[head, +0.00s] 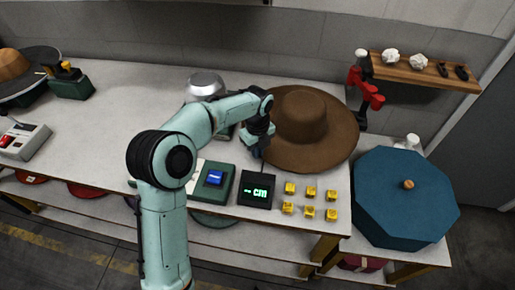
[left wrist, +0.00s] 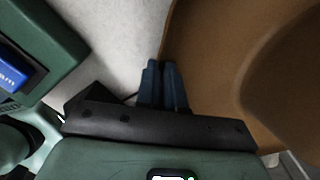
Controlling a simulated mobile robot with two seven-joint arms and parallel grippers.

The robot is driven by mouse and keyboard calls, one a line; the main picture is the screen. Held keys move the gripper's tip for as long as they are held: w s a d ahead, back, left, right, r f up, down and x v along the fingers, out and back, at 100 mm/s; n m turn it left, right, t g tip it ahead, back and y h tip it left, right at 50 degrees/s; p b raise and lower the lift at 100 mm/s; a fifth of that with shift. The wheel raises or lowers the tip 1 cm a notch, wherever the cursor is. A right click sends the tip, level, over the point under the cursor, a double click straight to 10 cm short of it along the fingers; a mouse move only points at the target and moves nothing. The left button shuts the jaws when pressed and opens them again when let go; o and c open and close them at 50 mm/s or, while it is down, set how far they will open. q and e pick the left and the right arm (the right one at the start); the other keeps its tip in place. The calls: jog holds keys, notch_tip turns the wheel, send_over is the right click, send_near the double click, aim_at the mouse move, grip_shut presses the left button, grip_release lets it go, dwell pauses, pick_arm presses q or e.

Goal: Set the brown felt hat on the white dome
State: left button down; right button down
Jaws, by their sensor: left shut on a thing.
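The brown felt hat (head: 318,148) has a wide round brim and lies crown up at the right end of the white table. It fills the right of the left wrist view (left wrist: 218,75). My left gripper (head: 259,150) is at the left edge of its brim. In the left wrist view its dark fingers (left wrist: 163,78) are close together, shut on the brim edge. A pale silvery dome (head: 204,82), perhaps the white dome, stands behind my left arm, which hides part of it. My right gripper is not in view.
A green box with a blue button (head: 216,178), a black "cm" display (head: 257,190) and several yellow blocks (head: 309,212) line the front edge. A blue octagonal box (head: 400,200) stands right. A wooden shelf (head: 425,74) hangs behind. The table's left middle is clear.

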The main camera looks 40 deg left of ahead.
pick_arm(q)
jog(key=c, duration=1.2)
grip_release()
jog(key=shift+o, duration=0.2)
